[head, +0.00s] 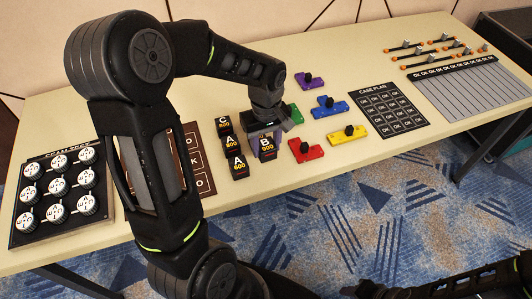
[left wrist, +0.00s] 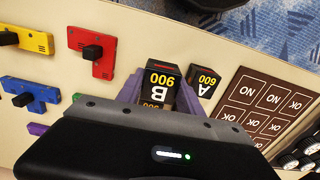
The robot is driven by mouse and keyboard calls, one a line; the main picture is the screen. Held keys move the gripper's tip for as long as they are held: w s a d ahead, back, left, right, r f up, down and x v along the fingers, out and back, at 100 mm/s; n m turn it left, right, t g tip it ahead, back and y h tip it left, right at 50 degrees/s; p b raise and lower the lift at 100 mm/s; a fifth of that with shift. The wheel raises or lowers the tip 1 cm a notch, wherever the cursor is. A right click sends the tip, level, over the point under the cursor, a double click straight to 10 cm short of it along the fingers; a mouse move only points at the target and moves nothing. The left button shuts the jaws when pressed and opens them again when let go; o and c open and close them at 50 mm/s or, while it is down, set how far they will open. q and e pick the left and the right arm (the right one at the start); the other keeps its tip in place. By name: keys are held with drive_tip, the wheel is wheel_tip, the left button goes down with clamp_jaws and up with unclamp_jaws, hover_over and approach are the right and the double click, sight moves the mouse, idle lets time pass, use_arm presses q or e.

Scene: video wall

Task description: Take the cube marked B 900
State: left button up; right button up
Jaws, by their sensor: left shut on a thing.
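The black cube marked B 900 (head: 267,152) is between the fingers of my left gripper (head: 265,138), at the middle of the table. In the left wrist view the cube (left wrist: 160,82) sits between the two purple-grey fingers, its yellow 900 and white B upside down. My left gripper is shut on it. I cannot tell whether its base touches the table. A cube marked A 600 (left wrist: 203,80) stands beside it, apart. Dark parts of my right arm show at the bottom right of the head view; its finger opening cannot be made out.
More black cubes, one marked A (head: 231,142) and one marked C (head: 223,124), stand left of the gripper. A red block (head: 308,150) and a blue block (head: 330,107) lie to the right. A brown marked board (head: 192,150) is partly hidden by my arm.

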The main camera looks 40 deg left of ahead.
sight(265, 144)
use_arm(q)
wheel_tip(265, 144, up, 5)
drive_tip(key=shift+r, duration=0.2)
idle(0.6)
